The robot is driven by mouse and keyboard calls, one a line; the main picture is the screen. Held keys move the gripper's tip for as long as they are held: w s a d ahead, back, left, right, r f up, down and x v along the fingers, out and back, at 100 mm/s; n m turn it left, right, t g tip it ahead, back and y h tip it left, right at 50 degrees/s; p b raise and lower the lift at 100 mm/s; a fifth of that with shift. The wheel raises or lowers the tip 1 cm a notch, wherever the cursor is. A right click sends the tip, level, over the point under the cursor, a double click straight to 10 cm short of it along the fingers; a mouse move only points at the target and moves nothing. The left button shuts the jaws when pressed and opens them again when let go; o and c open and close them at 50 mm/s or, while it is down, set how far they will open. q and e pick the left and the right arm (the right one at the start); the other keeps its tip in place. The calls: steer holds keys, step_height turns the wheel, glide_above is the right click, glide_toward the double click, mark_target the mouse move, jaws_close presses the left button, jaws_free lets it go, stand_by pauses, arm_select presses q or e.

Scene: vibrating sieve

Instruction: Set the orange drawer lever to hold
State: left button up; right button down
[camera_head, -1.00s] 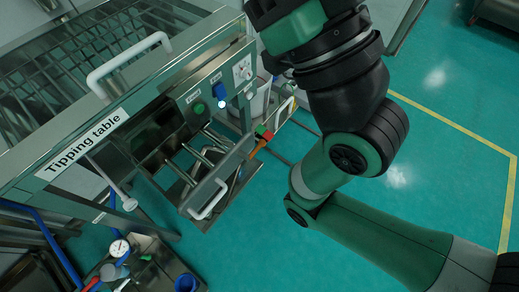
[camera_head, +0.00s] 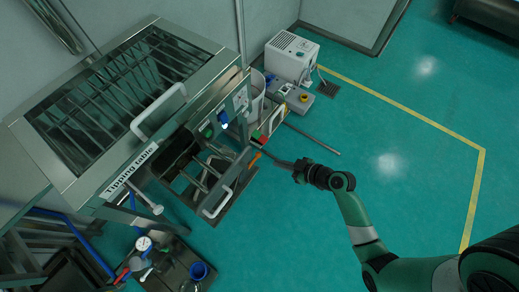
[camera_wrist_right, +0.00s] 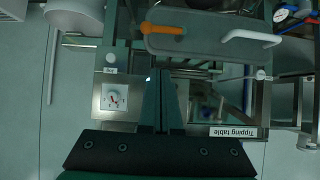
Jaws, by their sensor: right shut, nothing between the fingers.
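The orange drawer lever (camera_head: 255,158) sits at the right end of the drawer front, under the tipping table (camera_head: 130,165). In the right wrist view the lever (camera_wrist_right: 163,29) lies level across the upper left of the grey drawer front (camera_wrist_right: 210,40), beside the white drawer handle (camera_wrist_right: 252,37). My right gripper (camera_head: 283,162) is shut and empty, a little to the right of the lever and apart from it. Its fingers (camera_wrist_right: 161,85) show below the lever in the right wrist view. The left gripper is not in view.
A red and green block (camera_head: 259,137) is close behind the lever. A white box unit (camera_head: 291,55) and a bucket (camera_head: 257,98) stand at the back. A tray with a gauge and blue cup (camera_head: 198,270) is at the front. The floor to the right is clear.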

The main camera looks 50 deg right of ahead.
steer(key=shift+w+d+r, duration=0.15)
steer(key=shift+d, duration=0.1)
steer(key=b, duration=0.5)
glide_above(253, 161)
steer(key=s+d, duration=0.2)
steer(key=s, duration=0.1)
step_height(253, 161, down, 6)
steer(key=f+b, duration=0.2)
steer(key=f, duration=0.1)
steer(key=shift+w+a+f, duration=0.15)
steer(key=shift+w+f, duration=0.05)
steer(key=shift+w, duration=0.15)
